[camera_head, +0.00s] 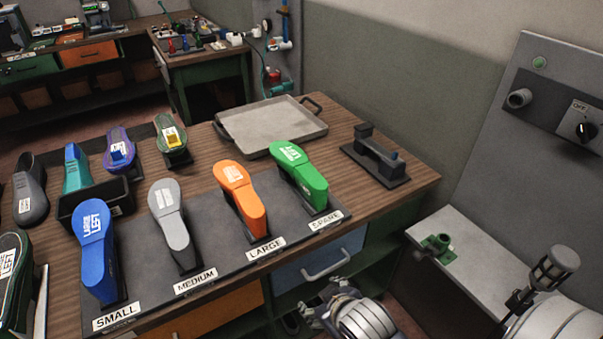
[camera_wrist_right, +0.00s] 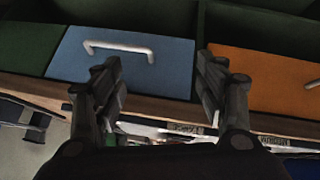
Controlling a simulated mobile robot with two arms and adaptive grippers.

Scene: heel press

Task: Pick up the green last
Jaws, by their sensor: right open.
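The green last (camera_head: 299,172) stands sole-up on the grey rack (camera_head: 217,252) on the workbench, behind the SPARE label. It is the rightmost in a row with an orange (camera_head: 240,198), a grey (camera_head: 172,224) and a blue last (camera_head: 96,250). My right gripper (camera_head: 318,314) is at the bottom of the head view, in front of the bench and below the rack's front edge, apart from the green last. In the right wrist view my right gripper (camera_wrist_right: 163,88) is open and empty before the drawer fronts. My left gripper is not in view.
A grey tray (camera_head: 270,128) lies behind the green last, and a dark fixture (camera_head: 375,160) stands to its right. A blue drawer (camera_head: 320,262) with a protruding handle is under the bench top. A grey machine (camera_head: 550,120) stands at the right. Shoes stand on the left.

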